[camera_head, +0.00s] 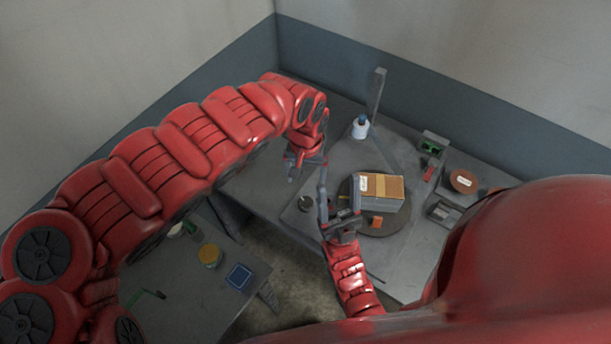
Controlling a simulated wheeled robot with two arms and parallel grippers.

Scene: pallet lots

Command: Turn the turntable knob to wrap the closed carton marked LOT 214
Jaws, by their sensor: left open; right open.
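A closed carton (380,205) with a tan top and a white label sits on the dark round turntable (398,226); the label's print is too small to read. A small dark round piece, perhaps the knob (305,203), sits on the bench left of the turntable. My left gripper (305,173) is open and empty, above the bench near that piece. My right gripper (339,203) is open, its fingers just left of the carton, partly covering the turntable's left edge. Whether it touches anything is unclear.
A grey post (377,95) and a white-and-blue roll or bottle (360,127) stand behind the carton. An orange block (375,221) is in front. A green-and-grey box (432,144), brown disc (463,180) and grey tray (443,211) lie right. A lower table (195,303) holds small items.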

